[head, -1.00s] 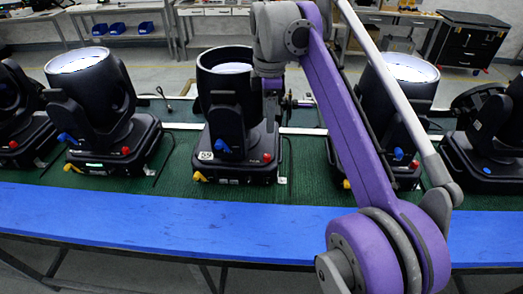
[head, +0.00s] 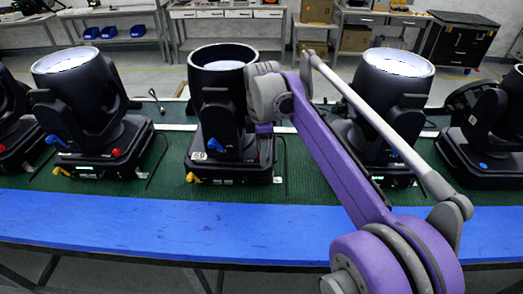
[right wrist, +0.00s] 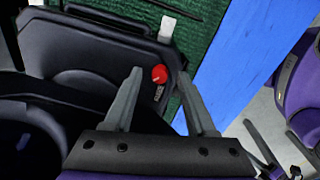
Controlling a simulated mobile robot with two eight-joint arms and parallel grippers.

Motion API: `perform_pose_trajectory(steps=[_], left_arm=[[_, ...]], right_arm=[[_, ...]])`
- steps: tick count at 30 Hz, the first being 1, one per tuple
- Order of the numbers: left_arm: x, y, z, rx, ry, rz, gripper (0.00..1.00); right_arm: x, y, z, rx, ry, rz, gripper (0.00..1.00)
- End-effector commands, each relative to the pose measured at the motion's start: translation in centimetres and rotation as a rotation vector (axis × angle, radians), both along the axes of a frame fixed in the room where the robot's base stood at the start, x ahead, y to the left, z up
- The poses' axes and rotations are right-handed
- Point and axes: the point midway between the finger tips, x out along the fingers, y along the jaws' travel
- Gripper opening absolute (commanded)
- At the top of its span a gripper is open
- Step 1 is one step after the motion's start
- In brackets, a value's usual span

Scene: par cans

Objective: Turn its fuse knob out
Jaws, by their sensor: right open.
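The middle moving-head lamp (head: 222,110) stands upright on the green mat, with a numbered white label, a blue knob (head: 214,145) and a yellow knob (head: 192,178) on its side facing me. Its red knob, which I take as the fuse knob (right wrist: 159,74), shows in the right wrist view on the black base. My right gripper (right wrist: 160,76) is open there, its two grey fingers on either side of the red knob in the picture; I see no clear contact. In the head view my right wrist hides the red knob and the fingers. My left gripper is not in view.
Other lamps stand on both sides, including one at left (head: 85,115) and one at right (head: 395,85) partly behind my arm. A blue board (head: 130,222) runs along the bench's front edge. A black cable lies right of the middle base.

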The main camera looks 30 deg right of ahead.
Motion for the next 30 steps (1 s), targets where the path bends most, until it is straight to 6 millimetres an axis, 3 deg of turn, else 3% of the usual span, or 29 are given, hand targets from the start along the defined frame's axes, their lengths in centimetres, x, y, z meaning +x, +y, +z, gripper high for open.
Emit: perform_pose_trajectory(steps=[2, 11, 22, 30], left_arm=[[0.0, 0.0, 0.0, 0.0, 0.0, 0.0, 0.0], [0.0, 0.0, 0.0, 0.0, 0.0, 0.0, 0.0], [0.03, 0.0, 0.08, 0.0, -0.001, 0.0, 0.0], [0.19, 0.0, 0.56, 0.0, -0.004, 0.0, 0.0]], right_arm=[[0.01, 0.0, 0.02, 0.0, 0.0, 0.0, 0.53], [0.0, -0.01, 0.04, 0.0, 0.0, 0.0, 0.0], [0.01, -0.02, 0.06, 0.0, 0.0, -0.014, 0.0], [0.05, 0.03, 0.12, 0.0, 0.0, -0.132, 0.0]])
